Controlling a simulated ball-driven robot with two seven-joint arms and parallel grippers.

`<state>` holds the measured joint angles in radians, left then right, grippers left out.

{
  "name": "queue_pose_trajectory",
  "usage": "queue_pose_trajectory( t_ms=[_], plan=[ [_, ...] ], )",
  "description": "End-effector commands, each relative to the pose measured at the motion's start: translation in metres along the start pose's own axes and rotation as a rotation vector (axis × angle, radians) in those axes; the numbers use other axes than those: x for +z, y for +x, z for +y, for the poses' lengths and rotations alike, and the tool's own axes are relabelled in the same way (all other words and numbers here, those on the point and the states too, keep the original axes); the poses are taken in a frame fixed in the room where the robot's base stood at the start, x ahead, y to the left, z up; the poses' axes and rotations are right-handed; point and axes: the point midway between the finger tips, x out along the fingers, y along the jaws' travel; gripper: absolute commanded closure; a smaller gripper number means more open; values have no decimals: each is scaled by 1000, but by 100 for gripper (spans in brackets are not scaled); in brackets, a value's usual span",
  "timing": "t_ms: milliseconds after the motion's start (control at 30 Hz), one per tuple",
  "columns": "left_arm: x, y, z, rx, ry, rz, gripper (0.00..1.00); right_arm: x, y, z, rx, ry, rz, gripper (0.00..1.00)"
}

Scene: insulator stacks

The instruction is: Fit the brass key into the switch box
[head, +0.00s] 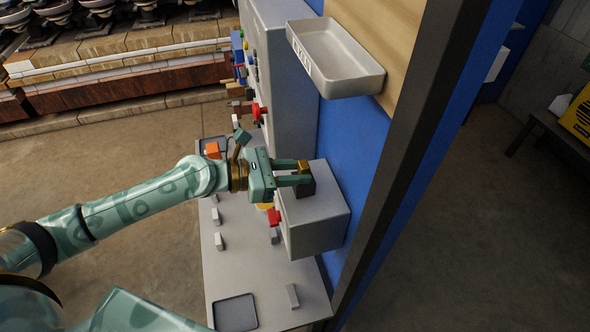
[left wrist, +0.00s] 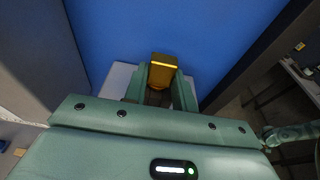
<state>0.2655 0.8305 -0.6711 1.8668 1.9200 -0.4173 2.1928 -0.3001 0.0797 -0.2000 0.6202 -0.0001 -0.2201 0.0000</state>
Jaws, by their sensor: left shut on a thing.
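My left gripper (head: 303,178) is shut on the brass key (head: 303,165), a blocky golden piece between its fingertips. The brass key also shows in the left wrist view (left wrist: 161,70), standing up between the two green fingers. The switch box (head: 318,214) is a grey box on the blue panel, with a red knob on its left face. The gripper and key are over the top of this box, near its far left edge. A dark part shows beside the fingertips; I cannot tell whether the key touches the box or sits in it.
A tall grey cabinet (head: 283,90) with coloured knobs stands beyond the box. A grey tray (head: 340,84) sticks out from the panel above. A grey bench (head: 225,268) below holds small grey blocks, an orange block (head: 212,149) and a dark square tray (head: 236,312).

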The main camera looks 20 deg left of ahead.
Motion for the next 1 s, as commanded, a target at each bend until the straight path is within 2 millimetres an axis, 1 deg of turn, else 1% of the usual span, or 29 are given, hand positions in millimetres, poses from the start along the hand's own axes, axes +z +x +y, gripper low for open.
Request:
queue_pose_trajectory(
  t_ms=[67,100,167,567,667,767,833,1000],
  plan=[
    [-3,1,0,0,-1,0,98,0,2,0,0,0,0,64],
    [-2,0,0,0,0,-1,65,0,2,0,0,0,0,64],
    [-2,0,0,0,0,-1,48,0,1,0,0,0,0,64],
    [-2,0,0,0,-1,0,48,0,2,0,0,0,0,64],
    [-3,-4,0,1,-1,0,48,0,4,0,0,0,0,64],
    [-6,-17,0,1,-1,3,48,1,10,0,0,0,0,64],
    [-7,-32,0,0,0,5,48,2,18,-1,0,0,-1,64],
    [-12,-78,-1,0,-2,9,48,6,43,-2,-1,0,-2,64]
  ],
)
